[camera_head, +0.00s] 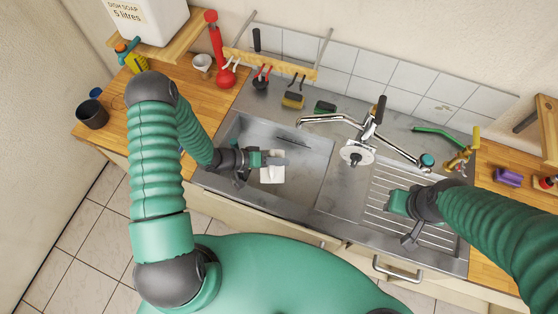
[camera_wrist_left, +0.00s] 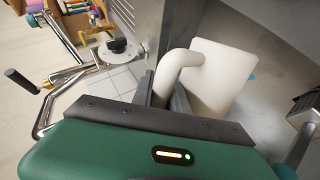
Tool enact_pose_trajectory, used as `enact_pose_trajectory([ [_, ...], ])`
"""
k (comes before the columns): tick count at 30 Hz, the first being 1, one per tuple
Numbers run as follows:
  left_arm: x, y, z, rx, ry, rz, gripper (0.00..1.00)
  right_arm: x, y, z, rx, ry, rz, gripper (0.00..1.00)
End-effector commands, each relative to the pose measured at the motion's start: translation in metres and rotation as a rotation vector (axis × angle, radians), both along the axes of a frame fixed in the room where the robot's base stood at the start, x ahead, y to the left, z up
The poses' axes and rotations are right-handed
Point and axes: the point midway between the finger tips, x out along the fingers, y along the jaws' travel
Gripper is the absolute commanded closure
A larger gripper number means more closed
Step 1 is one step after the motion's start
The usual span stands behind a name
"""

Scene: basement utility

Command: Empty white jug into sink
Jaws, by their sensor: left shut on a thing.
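The white jug (camera_head: 272,174) is over the left sink basin (camera_head: 312,155), partly hidden by my left gripper (camera_head: 272,160). In the left wrist view, my left gripper (camera_wrist_left: 170,95) is shut on the curved handle of the white jug (camera_wrist_left: 222,78). The jug's opening and any contents are hidden, and I cannot tell how far it is tilted. My right gripper (camera_head: 408,222) is over the ribbed drainboard (camera_head: 378,207). It holds nothing that I can see, and its finger opening is unclear.
The tap (camera_head: 335,119) with its long spout stands behind the basin, right of the jug. A dark mug (camera_head: 92,114) stands on the left wooden counter.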

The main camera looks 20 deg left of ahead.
Motion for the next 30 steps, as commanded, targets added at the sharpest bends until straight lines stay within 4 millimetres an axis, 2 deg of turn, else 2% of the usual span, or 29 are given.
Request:
enact_pose_trajectory([
  [16,0.0004,-0.0001,0.0005,-0.001,0.000,0.000,1.00,0.0000,0.0000,0.0003,0.000,0.000,0.000,0.64],
  [30,0.0061,0.0021,-0.0017,-0.023,0.067,0.000,1.00,0.0000,0.0000,0.0044,0.000,0.000,0.000,0.64],
])
